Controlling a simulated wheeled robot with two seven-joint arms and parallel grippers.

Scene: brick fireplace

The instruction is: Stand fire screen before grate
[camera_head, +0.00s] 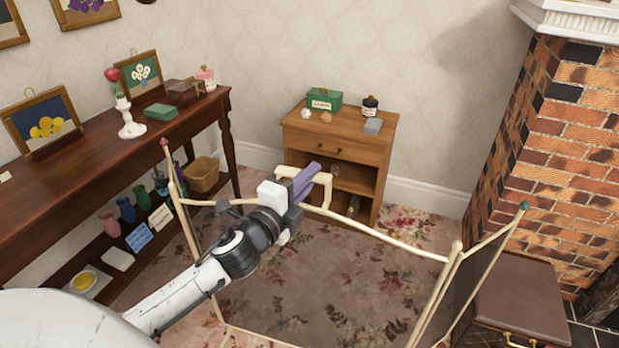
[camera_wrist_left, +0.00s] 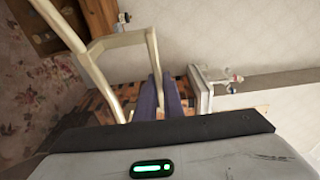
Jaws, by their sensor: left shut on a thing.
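The fire screen (camera_head: 398,242) is a folding screen with a cream frame, dark see-through mesh and a looped handle at its top middle. Its side panels angle toward me. My left gripper (camera_head: 309,182) is shut on the handle; the purple fingers (camera_wrist_left: 165,97) and the cream handle (camera_wrist_left: 122,40) also show in the left wrist view. The screen's lower edge is partly out of the picture, so I cannot tell whether it touches the floor. The brick fireplace (camera_head: 562,160) stands at the right. A dark opening shows at the right edge; no grate can be made out. My right gripper is out of view.
A brown lidded box (camera_head: 521,298) with a handle sits by the hearth, close to the screen's right panel. A small wooden cabinet (camera_head: 343,148) stands behind the screen. A long dark console table (camera_head: 75,165) lines the left wall. Flowered carpet (camera_head: 300,285) lies between.

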